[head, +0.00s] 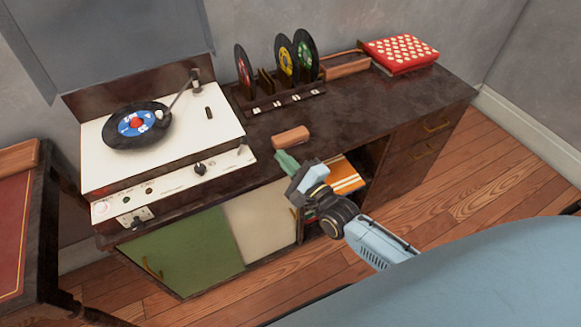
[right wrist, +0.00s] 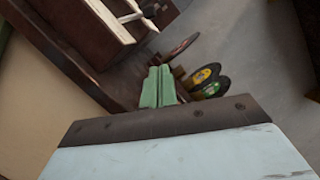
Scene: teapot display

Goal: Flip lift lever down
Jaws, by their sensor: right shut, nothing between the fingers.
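A record player (head: 99,170) with a cream top stands at the left of the dark cabinet. A black record with a blue, white and red label (head: 135,124) lies on it. Its tonearm (head: 181,92) is at the right of the record. A small dark part that looks like the lift lever (head: 208,113) is right of the tonearm; its up or down position is too small to tell. My right gripper (head: 284,160), with green fingers, is shut and empty, in front of the cabinet top and right of the player. The fingers also show in the right wrist view (right wrist: 158,87). My left gripper is not in view.
A brown block (head: 291,137) lies on the cabinet top just beyond my right gripper. A rack (head: 284,103) with several upright records stands behind it, and a red dotted case (head: 402,53) is at the back right.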

